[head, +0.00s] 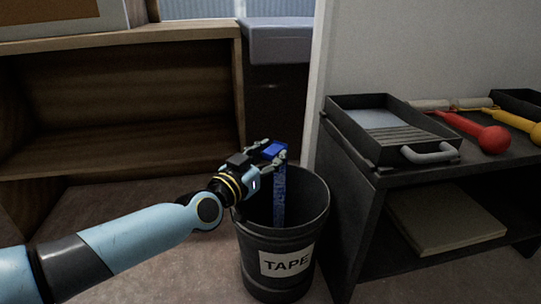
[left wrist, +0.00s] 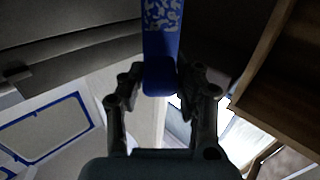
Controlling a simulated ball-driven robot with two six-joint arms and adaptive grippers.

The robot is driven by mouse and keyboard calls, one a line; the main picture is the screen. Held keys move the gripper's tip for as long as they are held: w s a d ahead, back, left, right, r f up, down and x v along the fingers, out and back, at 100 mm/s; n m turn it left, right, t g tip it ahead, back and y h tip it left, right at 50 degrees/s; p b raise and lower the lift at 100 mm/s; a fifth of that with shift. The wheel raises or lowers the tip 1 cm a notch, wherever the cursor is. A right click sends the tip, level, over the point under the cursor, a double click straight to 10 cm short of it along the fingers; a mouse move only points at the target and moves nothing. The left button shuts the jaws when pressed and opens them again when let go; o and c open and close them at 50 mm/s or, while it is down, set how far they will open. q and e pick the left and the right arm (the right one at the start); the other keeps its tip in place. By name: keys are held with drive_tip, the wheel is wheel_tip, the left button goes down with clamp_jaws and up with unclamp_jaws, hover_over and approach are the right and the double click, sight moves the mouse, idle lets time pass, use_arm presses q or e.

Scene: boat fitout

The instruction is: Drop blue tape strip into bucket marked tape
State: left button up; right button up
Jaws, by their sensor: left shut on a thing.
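A blue tape strip (head: 279,196) with a mottled pattern hangs down into the mouth of a dark bucket (head: 275,243). The bucket carries a white label reading TAPE (head: 286,262). My left gripper (head: 274,151) is above the bucket's opening and is shut on the strip's upper end. In the left wrist view, the strip (left wrist: 160,50) lies between the two fingers of my left gripper (left wrist: 160,88). The strip's lower end is hidden inside the bucket. My right gripper is not in view.
A black shelf unit (head: 345,185) stands right of the bucket. It bears a tray (head: 352,104), a red round-ended tool (head: 491,138) and a yellow one (head: 536,132). A wooden cabinet (head: 130,38) stands behind on the left. Floor shows around the bucket.

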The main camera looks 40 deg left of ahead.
use_arm(q)
drive_tip(key=o, duration=1.8)
drive_tip(key=shift+s, duration=0.1)
drive_tip(key=s+p, duration=0.1)
drive_tip(key=s, duration=0.6)
drive_tip(key=shift+s+d, duration=0.15)
drive_tip(key=shift+d, duration=0.2)
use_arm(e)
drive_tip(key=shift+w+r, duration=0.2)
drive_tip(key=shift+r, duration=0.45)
use_arm(q)
wheel_tip(320, 180, up, 5)
drive_tip(key=p, duration=0.5)
drive_tip(key=shift+p, duration=0.35)
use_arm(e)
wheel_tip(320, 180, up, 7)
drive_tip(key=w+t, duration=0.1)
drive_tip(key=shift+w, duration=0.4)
